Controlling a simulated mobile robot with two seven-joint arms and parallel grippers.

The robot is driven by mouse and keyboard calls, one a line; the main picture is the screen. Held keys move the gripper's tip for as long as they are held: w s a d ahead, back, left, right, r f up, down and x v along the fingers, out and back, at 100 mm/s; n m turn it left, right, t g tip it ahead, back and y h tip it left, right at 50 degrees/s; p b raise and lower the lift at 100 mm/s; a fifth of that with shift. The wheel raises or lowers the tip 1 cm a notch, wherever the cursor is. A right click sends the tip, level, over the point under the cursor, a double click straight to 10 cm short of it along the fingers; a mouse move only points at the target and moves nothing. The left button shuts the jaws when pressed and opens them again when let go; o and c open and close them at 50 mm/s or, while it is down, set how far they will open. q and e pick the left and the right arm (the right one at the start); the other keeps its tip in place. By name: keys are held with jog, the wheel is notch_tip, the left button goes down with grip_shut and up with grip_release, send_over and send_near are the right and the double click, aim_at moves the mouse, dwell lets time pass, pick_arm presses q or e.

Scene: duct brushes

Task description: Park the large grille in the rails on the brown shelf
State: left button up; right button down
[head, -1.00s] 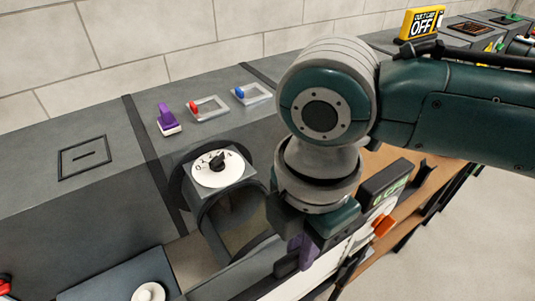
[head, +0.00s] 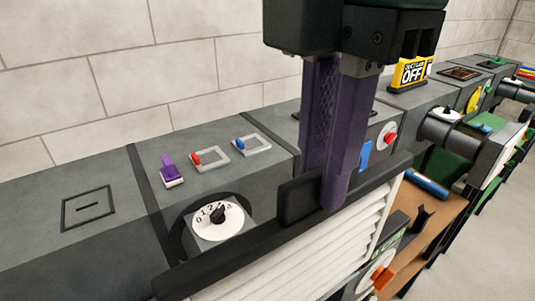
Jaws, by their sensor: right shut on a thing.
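My right gripper (head: 325,188) comes down from the top of the head view, with purple fingers shut on the dark top edge of the large grille. The large grille (head: 322,246) has a dark frame and white slats. It is held up in the foreground, and its lower part is cut off by the picture edge. The brown shelf (head: 450,212) shows at the right, partly hidden behind the grille. A dark upright piece (head: 421,219) on it may be part of the rails; the rest of the rails is hidden. My left gripper is not in view.
Behind the grille runs a long grey duct (head: 100,245) with a white dial (head: 218,221), a purple switch (head: 170,172) and red and blue latches. A blue cylinder (head: 427,186) lies near the shelf. A yellow OFF sign (head: 411,73) stands farther back.

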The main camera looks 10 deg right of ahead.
notch_tip(320, 180, up, 2)
jog(key=shift+r, duration=0.25)
jog(key=shift+r+p, duration=0.65)
jog(key=shift+r, duration=0.1)
notch_tip(320, 180, up, 9)
jog(key=p, duration=1.1)
